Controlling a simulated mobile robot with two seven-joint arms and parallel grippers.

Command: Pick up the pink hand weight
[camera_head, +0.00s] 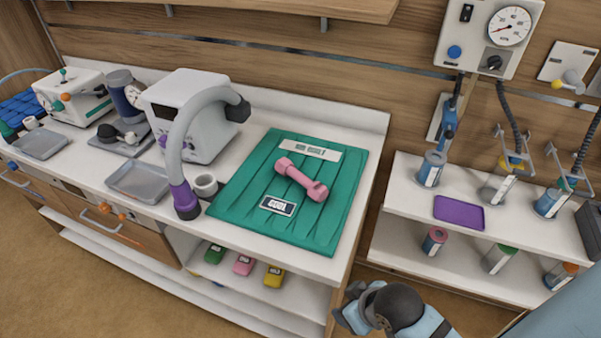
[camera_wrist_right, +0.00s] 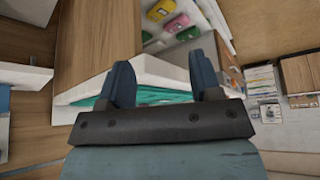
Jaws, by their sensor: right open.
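The pink hand weight (camera_head: 301,179) lies on a green ribbed mat (camera_head: 240,199) on the white counter, between two labels on the mat. It lies slantwise, its ends toward upper left and lower right. My right arm shows at the bottom of the head view, below the counter's right corner; its gripper there is partly hidden. In the right wrist view my right gripper (camera_wrist_right: 165,85) has its two dark blue fingers apart, with nothing between them. The mat's green edge (camera_wrist_right: 150,97) shows past the fingers, but the weight does not. My left gripper is not in view.
Shelves with canisters and a purple tray (camera_head: 459,213) stand right, across a gap. Coloured items lie on the shelf below.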

